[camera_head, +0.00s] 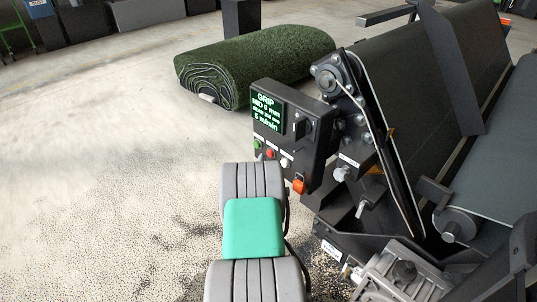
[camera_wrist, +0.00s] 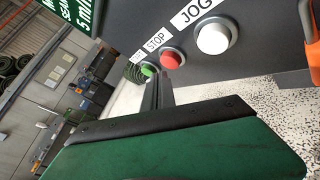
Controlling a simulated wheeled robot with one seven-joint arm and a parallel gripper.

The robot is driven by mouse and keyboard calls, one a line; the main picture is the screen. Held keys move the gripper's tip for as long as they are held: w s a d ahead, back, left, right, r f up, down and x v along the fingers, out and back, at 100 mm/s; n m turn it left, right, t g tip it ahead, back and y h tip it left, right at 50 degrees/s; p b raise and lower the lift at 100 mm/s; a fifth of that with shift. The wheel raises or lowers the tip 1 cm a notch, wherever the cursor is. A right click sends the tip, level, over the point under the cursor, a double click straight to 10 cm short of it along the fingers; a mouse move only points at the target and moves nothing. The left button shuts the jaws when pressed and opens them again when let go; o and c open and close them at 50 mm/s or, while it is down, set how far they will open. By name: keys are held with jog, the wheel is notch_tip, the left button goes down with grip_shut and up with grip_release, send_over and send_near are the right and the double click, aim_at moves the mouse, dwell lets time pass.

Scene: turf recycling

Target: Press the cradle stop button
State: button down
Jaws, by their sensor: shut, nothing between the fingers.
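The control panel (camera_head: 290,135) stands on the side of the machine. Its red button (camera_wrist: 172,60), labelled STOP, sits between a green button (camera_wrist: 147,69) and a white button labelled JOG (camera_wrist: 212,37) in the wrist view. In the head view the red button (camera_head: 270,153) shows just above my arm. My gripper (camera_wrist: 158,92) is shut and empty. Its narrow grey tip shows just below the green and red buttons in the wrist view; I cannot tell whether it touches the panel. In the head view my arm hides the gripper.
An orange knob (camera_head: 299,187) sticks out at the panel's lower corner. The machine's dark rollers and belt (camera_head: 430,80) fill the right side. A turf roll (camera_head: 255,62) lies behind the panel. The floor at left is clear.

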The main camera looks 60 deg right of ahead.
jog(key=w+a, duration=0.1)
jog(key=a, duration=0.5)
jog(key=shift+w, duration=0.15)
dwell(0.6)
